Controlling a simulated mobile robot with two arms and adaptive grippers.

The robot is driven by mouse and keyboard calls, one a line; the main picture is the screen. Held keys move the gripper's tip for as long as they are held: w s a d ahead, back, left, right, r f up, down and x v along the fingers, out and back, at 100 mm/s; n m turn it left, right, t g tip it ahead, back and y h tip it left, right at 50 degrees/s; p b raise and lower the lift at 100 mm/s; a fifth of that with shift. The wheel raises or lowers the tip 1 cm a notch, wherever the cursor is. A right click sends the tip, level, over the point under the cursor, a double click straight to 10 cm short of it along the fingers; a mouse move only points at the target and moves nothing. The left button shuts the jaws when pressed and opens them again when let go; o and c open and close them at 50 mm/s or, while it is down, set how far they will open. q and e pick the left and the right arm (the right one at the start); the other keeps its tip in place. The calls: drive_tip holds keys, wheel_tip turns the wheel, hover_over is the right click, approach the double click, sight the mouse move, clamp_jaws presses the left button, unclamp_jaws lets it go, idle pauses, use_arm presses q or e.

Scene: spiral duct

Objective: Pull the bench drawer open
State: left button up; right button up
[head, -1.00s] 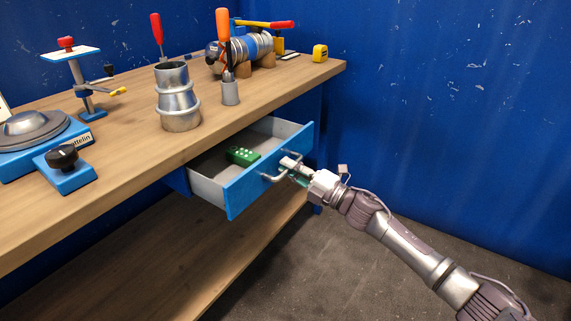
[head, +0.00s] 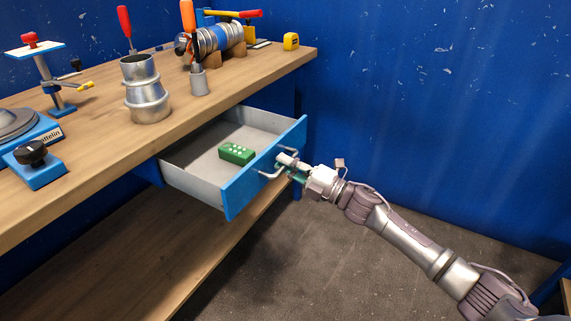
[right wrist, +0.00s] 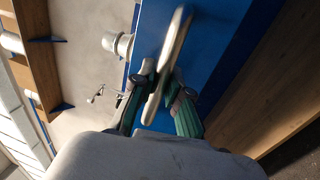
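The bench drawer (head: 238,193) has a blue front and grey inner walls, and it stands well out from under the bench top. Its metal bar handle (head: 268,174) is on the blue front. My right gripper (head: 286,163) is at the far part of the handle. In the right wrist view the handle (right wrist: 172,50) passes between the green-padded fingers of the gripper (right wrist: 160,95), which appear closed about it. A green block with pale dots (head: 237,153) lies in the drawer. My left gripper is in no view.
The wooden bench top (head: 85,130) bears a metal duct piece (head: 146,92), a blue device with a black knob (head: 36,165), a small cup with tools (head: 198,82) and a yellow tape measure (head: 291,41). A lower shelf (head: 150,240) lies beneath. Floor right of the drawer is clear.

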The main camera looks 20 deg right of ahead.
drive_tip(key=o, duration=0.4)
drive_tip(key=v, duration=1.2)
